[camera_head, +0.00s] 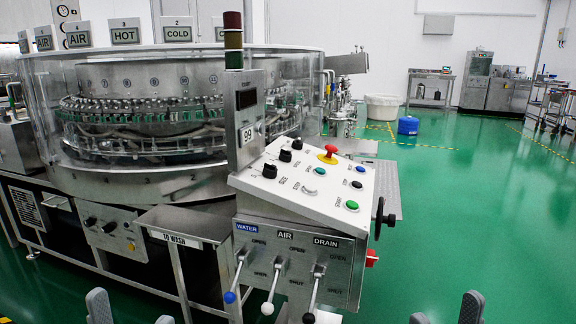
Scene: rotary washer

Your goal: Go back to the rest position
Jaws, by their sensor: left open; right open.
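My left gripper (131,308) shows at the bottom left edge, with its two grey fingertips pointing up and well apart. It is open and empty. My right gripper (445,311) shows at the bottom right edge, also with two grey fingertips apart, open and empty. Both are low in the picture, in front of the rotary washer (180,185) and apart from it. The control panel (310,185) with its knobs, buttons and red emergency stop (327,154) stands between and beyond them. My arms are otherwise out of view.
Three levers, blue-tipped (230,297), white-tipped (267,308) and black-tipped (309,318), stick out below the panel. A metal "to wash" shelf (185,222) stands at left. Green floor (480,220) is clear at right. A blue drum (408,126) stands far back.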

